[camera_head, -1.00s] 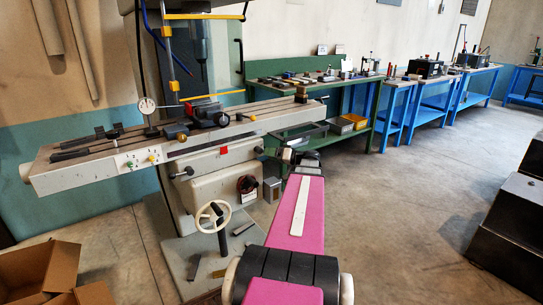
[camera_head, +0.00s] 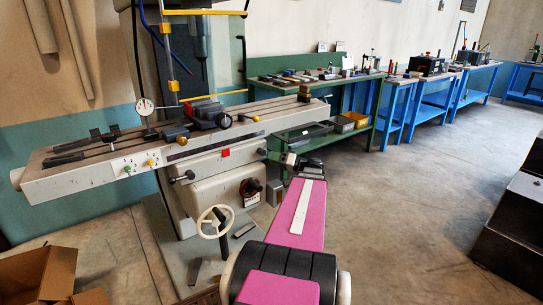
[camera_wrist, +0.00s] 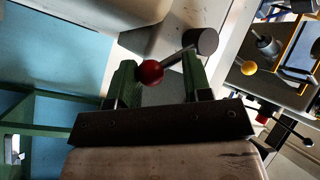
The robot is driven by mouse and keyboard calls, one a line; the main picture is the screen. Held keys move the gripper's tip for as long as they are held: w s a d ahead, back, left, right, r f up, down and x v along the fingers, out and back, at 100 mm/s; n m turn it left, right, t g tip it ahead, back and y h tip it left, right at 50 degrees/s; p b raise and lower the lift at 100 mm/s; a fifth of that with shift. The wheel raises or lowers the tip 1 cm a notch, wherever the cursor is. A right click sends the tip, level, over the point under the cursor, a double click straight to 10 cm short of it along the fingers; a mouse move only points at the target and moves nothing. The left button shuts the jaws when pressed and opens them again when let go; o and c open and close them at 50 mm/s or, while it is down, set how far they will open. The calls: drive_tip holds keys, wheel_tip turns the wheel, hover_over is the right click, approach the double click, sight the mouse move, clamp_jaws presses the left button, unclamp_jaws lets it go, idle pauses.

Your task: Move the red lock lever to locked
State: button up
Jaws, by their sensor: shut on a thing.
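The red lock lever has a round red knob (camera_wrist: 151,72) and a thin rod running up and right to a dark round hub in the wrist view. My gripper (camera_wrist: 158,64) has two green fingers, one on each side of the lever. The knob lies against the left finger and the rod crosses to the right finger, so my gripper is shut on the lever. In the head view, my gripper (camera_head: 284,162) is at the right front of the milling machine's table (camera_head: 100,172). The lever cannot be made out there, and its locked mark is not visible.
A white handwheel (camera_head: 215,222) and a dark dial with red (camera_head: 250,187) are on the machine below the table. A cardboard box (camera_head: 38,274) is at lower left. A green bench (camera_head: 330,95) stands behind. The floor at right is open, with dark steps at its edge.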

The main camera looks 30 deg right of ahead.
drive_tip(key=shift+a+f+m+t, duration=0.25)
drive_tip(key=shift+a+m+t, duration=0.05)
drive_tip(key=shift+m, duration=0.2)
drive_tip(key=o, duration=1.3)
drive_tip(key=shift+w, duration=0.1)
drive_tip(key=v, duration=1.1)
drive_tip(key=shift+w+f, duration=0.1)
drive_tip(key=shift+f, duration=0.05)
